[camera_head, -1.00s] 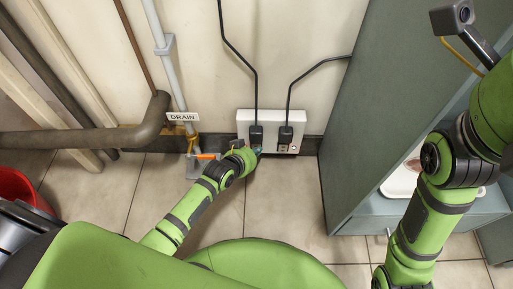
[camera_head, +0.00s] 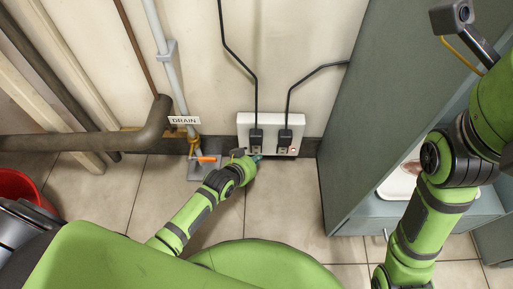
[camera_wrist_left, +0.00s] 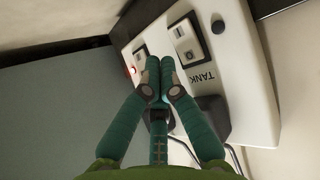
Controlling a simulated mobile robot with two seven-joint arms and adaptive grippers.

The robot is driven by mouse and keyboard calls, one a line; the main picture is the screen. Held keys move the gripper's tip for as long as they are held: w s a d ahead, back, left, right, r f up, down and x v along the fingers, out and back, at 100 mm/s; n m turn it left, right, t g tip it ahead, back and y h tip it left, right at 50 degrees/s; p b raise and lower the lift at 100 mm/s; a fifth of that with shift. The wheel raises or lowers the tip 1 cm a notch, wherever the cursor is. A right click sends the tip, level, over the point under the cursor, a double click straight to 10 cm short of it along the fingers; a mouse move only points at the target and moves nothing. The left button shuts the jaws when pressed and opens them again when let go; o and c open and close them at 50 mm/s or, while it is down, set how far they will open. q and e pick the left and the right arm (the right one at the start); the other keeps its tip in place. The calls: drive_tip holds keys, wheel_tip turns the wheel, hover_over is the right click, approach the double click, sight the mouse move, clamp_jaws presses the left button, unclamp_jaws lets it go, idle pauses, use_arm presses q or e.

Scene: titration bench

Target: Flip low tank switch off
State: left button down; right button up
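The white switch box (camera_head: 270,119) is mounted low on the wall, with black plugs and small switches on its face. In the left wrist view the box (camera_wrist_left: 252,75) shows a TANK label (camera_wrist_left: 202,76) and small switch plates (camera_wrist_left: 187,46). A red light (camera_wrist_left: 132,70) shows near its edge. Which switch is the low tank one, and its position, I cannot tell. My left gripper (camera_head: 258,158) is at the lower edge of the box. In the wrist view its teal fingers (camera_wrist_left: 159,72) are shut together, empty, in front of the box face; contact is unclear. My right gripper is outside the views.
Black cables (camera_head: 256,90) rise from the plugs. A drain pipe (camera_head: 168,70) with a DRAIN sign (camera_head: 183,119) and orange-handled valve (camera_head: 206,158) stands left of the box. A grey-green cabinet (camera_head: 350,130) bounds the right. Tiled floor (camera_head: 285,195) is clear below.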

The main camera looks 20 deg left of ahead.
use_arm(q)
drive_tip(key=s+p, duration=0.1)
drive_tip(key=s, duration=0.1)
drive_tip(key=s+d+p, duration=0.1)
drive_tip(key=s, duration=0.1)
drive_tip(key=shift+s+d, duration=0.15)
idle(0.6)
